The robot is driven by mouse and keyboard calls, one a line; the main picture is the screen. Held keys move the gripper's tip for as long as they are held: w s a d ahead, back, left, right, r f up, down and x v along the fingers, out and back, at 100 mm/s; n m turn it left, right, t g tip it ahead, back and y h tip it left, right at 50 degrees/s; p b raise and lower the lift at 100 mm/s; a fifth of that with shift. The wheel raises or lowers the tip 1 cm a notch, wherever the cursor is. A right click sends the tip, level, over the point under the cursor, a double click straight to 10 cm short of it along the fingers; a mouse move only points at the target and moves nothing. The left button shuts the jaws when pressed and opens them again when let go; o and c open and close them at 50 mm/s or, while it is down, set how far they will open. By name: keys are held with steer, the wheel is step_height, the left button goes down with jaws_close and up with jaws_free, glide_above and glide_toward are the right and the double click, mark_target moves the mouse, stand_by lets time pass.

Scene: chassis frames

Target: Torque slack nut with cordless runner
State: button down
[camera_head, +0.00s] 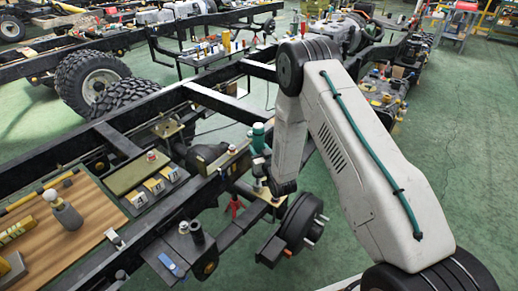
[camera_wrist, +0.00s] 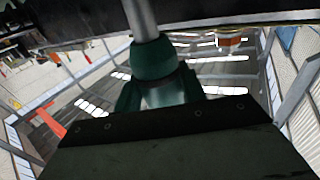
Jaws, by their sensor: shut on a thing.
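The teal cordless runner (camera_head: 259,138) stands out at the end of my arm, over the black chassis frame. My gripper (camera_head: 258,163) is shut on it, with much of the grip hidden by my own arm. In the wrist view the runner (camera_wrist: 153,62) fills the middle, with a grey metal shaft running up from its teal body and the dark gripper (camera_wrist: 160,105) below it. A small plate with a fastener-like piece (camera_head: 262,190) lies just below the gripper. I cannot tell which fastener is the slack nut, nor whether the runner touches one.
A black wheel hub (camera_head: 303,222) with studs sits right of the frame rail. A red stand (camera_head: 234,205) is below. A tyred wheel (camera_head: 92,80) stands behind. Green floor (camera_head: 455,150) is open at right.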

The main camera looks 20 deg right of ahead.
mark_target(261, 137)
steer(key=shift+s+f, duration=0.1)
steer(key=shift+f, duration=0.4)
stand_by(1.4)
steer(key=shift+r, duration=1.75)
steer(key=shift+r, duration=2.4)
